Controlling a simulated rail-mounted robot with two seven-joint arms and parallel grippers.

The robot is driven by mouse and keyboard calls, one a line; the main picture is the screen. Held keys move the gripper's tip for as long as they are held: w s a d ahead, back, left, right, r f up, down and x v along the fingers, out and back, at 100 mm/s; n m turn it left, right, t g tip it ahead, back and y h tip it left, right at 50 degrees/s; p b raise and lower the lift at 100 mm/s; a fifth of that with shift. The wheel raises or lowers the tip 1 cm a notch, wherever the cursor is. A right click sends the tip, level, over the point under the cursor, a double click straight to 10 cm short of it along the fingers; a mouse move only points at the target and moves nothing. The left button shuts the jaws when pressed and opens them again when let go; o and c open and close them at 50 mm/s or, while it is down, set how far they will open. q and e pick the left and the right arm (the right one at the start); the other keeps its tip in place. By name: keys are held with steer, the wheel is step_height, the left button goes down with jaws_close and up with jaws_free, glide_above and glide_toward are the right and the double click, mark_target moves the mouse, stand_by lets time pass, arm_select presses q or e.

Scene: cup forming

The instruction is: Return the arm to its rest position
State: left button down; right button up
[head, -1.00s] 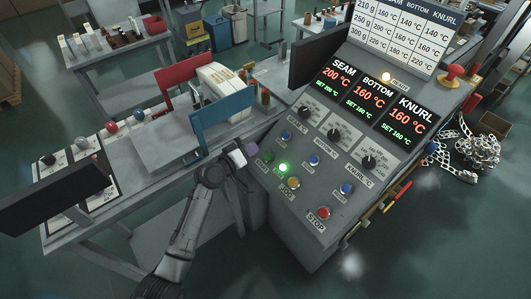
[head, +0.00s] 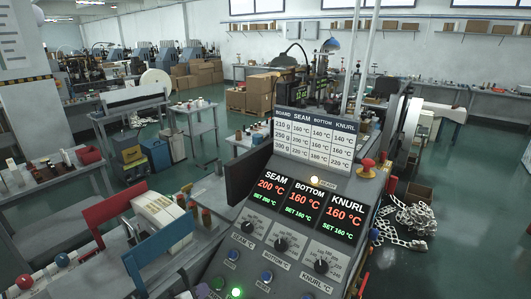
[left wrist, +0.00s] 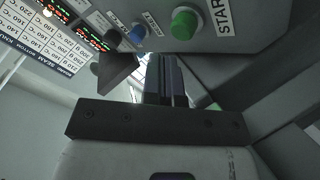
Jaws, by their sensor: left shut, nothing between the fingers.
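My left gripper (left wrist: 166,75) shows in the left wrist view with its fingers together and nothing between them. It is close to the front of the grey control panel (left wrist: 235,38), near the green START button (left wrist: 184,23) and a blue button (left wrist: 138,34); I cannot tell the exact gap. In the head view the panel (head: 292,250) stands at the centre, and at most a sliver of the left gripper shows at the bottom edge. My right gripper is in neither view.
The panel's displays read SEAM 200, BOTTOM 160 and KNURL 160, and a lamp (head: 315,180) above them glows. Blue (head: 160,250) and red (head: 108,209) machine parts stand on the bench at left. A metal chain heap (head: 412,220) lies on the floor at right.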

arm_select(q)
steer(key=s+a+r+m+g+y, duration=0.2)
steer(key=s+r+m+y, duration=0.35)
steer(key=s, duration=0.75)
steer(key=s+f+g+y, duration=0.15)
steer(key=s+f, duration=0.35)
steer(key=s, duration=0.5)
steer(key=s+f+g, duration=0.3)
steer(key=s+f, duration=0.2)
steer(key=s, duration=0.5)
steer(key=s+f+g, duration=0.2)
steer(key=s+f, duration=0.2)
steer(key=s, duration=0.6)
step_height(320, 180, up, 32)
steer(key=p, duration=3.2)
steer(key=shift+n, duration=0.35)
steer(key=shift+w, duration=0.1)
